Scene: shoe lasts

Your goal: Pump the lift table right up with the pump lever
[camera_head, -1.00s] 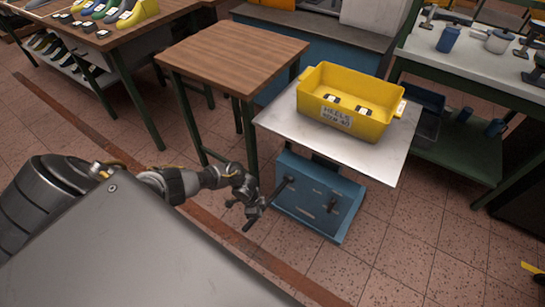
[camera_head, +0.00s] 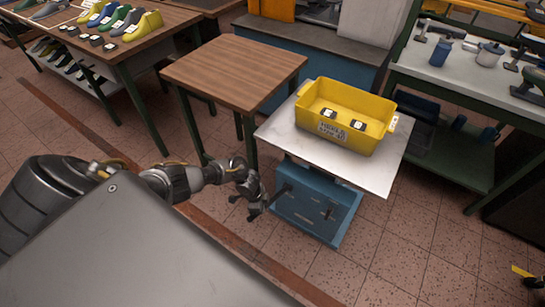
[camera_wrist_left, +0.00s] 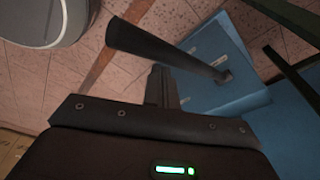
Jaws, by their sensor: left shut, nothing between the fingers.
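The lift table has a grey top (camera_head: 382,177) on a blue base (camera_head: 318,212). It carries a yellow bin (camera_head: 366,140) labelled for heels, with small dark-and-white pieces inside. The pump lever (camera_wrist_left: 165,50) is a dark rod joined to the blue base, which fills the right of the left wrist view (camera_wrist_left: 215,45). My left gripper (camera_head: 254,213) is at the left side of the base, close to the lever. Its fingers (camera_wrist_left: 165,88) are shut and empty, just below the rod in the left wrist view; I cannot tell whether they touch it. My right gripper is out of view.
A wooden-topped table (camera_head: 235,70) stands close behind and left of the lift table. A green-framed workbench (camera_head: 470,85) with tools stands at right. A bench with coloured shoe lasts (camera_head: 120,25) is at back left. Tiled floor is clear in front.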

